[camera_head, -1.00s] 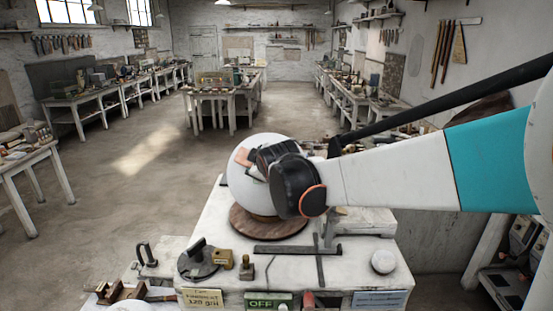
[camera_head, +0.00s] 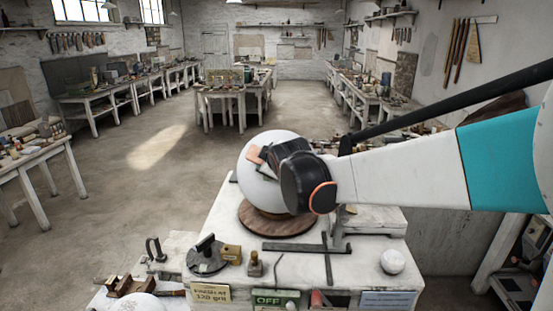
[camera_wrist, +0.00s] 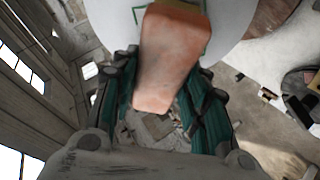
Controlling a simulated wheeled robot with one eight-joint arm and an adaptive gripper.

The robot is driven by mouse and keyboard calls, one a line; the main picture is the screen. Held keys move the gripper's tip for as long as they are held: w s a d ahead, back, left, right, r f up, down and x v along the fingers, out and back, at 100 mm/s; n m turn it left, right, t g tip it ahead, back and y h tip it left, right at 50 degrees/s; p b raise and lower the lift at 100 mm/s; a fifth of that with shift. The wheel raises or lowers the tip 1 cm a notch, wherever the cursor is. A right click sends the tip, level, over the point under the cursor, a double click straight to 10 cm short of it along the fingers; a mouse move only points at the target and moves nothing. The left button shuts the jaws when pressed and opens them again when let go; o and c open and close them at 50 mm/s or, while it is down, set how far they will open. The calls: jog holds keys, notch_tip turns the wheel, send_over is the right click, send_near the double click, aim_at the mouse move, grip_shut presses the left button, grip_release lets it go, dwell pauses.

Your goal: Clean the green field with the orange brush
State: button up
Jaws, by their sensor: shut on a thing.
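A large white plaster sphere (camera_head: 258,185) rests on a round wooden base (camera_head: 250,219) on the white bench. My gripper (camera_head: 268,160) is at the upper front of the sphere, shut on the orange brush (camera_head: 255,153). In the wrist view the orange brush (camera_wrist: 168,60) sits between my teal fingers (camera_wrist: 165,100), its far end over the white sphere (camera_wrist: 225,20). Thin green lines of the green field (camera_wrist: 137,14) show beside the brush's far end; the brush hides most of the field. I cannot tell whether the brush touches the sphere.
Metal bars (camera_head: 300,247), a dark clamp-like tool (camera_head: 207,254), brass pieces (camera_head: 254,263) and a small white ball (camera_head: 393,261) lie on the bench around the base. A side table (camera_head: 40,155) stands at left. Open floor (camera_head: 140,190) lies between.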

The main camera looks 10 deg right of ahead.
jog(key=shift+w+d+f, duration=0.1)
jog(key=shift+w+f, duration=0.05)
jog(key=shift+s+d+f+b, duration=0.25)
jog(key=shift+s+d+b, duration=0.05)
jog(key=shift+s+d, duration=0.45)
jog(key=shift+w+a+r, duration=0.3)
jog(key=shift+w+a, duration=0.45)
jog(key=shift+a, duration=0.05)
jog(key=shift+w+a+r, duration=0.25)
jog(key=shift+w+a, duration=0.45)
jog(key=shift+a, duration=0.1)
jog(key=shift+s+d+f, duration=0.15)
jog(key=shift+s+d, duration=0.3)
jog(key=shift+s, duration=0.05)
jog(key=shift+s+d+f, duration=0.15)
jog(key=shift+s+d, duration=0.3)
jog(key=shift+s, duration=0.05)
jog(key=shift+s+d+f, duration=0.25)
jog(key=shift+s+d, duration=0.25)
jog(key=shift+d, duration=0.3)
jog(key=shift+w+a, duration=0.1)
